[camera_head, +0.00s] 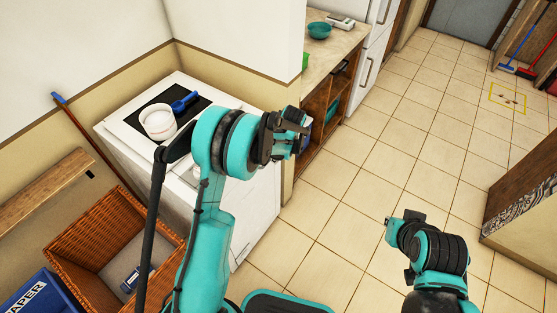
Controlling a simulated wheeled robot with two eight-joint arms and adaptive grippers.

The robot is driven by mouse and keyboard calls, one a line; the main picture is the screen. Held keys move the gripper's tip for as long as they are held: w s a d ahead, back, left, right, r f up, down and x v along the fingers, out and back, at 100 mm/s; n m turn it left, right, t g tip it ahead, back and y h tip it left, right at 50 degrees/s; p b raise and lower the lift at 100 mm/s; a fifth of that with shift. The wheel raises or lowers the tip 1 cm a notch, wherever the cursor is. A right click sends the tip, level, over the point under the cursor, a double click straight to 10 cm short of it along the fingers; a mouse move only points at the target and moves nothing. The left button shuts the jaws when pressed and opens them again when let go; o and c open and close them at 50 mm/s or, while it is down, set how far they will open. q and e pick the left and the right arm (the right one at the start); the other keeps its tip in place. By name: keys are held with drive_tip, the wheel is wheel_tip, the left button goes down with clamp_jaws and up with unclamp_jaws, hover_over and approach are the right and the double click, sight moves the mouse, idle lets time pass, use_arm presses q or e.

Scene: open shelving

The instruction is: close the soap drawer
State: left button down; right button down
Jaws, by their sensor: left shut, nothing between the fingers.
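A white washing machine (262,205) stands against the wall on the left, with its front partly behind my left arm. I cannot make out the soap drawer; my left arm covers part of the machine's upper front edge. My left gripper (292,132) is shut and empty, over the machine's far front corner in the picture. I cannot tell whether it touches the machine. My right arm is at the lower right, over the floor, and its gripper's fingers do not show clearly.
On the machine are a black mat (143,122), a white tub (158,122) and a blue scoop (186,102). A wicker basket (85,215) stands at the lower left. A wooden counter (335,62) stands beyond. The tiled floor (345,190) is clear between my arms.

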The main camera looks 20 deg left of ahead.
use_arm(q)
drive_tip(key=shift+a, duration=0.1)
drive_tip(key=shift+w+a, duration=0.35)
drive_tip(key=shift+a, duration=0.5)
use_arm(e)
drive_tip(key=shift+d+f, duration=0.1)
drive_tip(key=shift+f, duration=0.05)
